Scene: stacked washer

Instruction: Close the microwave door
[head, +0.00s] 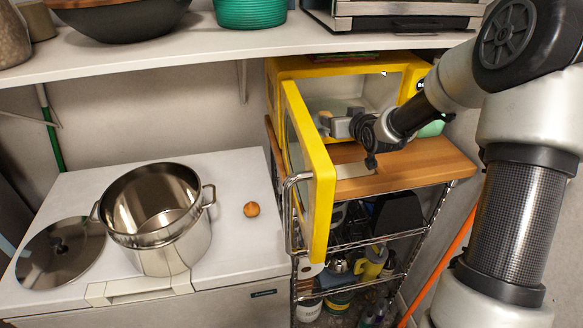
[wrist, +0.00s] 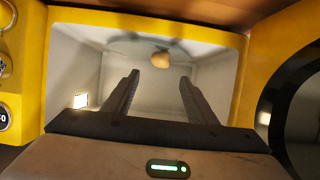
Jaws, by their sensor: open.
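The yellow microwave (head: 290,68) stands on a wooden-topped cart, with its door (head: 322,190) swung wide open toward the front left. The door's silver handle (head: 290,210) is on its outer, left side. My gripper (head: 326,121) is in front of the open cavity, to the right of the door's inner face. In the wrist view my gripper (wrist: 158,92) is open, with nothing between its fingers, and points into the pale cavity (wrist: 205,65). A small tan round item (wrist: 160,59) is inside. The door (wrist: 285,85) shows at the right there. Any contact with the door cannot be told.
A steel pot (head: 160,215), its lid (head: 60,252) and a small brown round item (head: 251,209) are on the white appliance at left. A white shelf (head: 200,40) runs above. The wooden cart top (head: 435,160) is largely bare; lower wire shelves hold several items.

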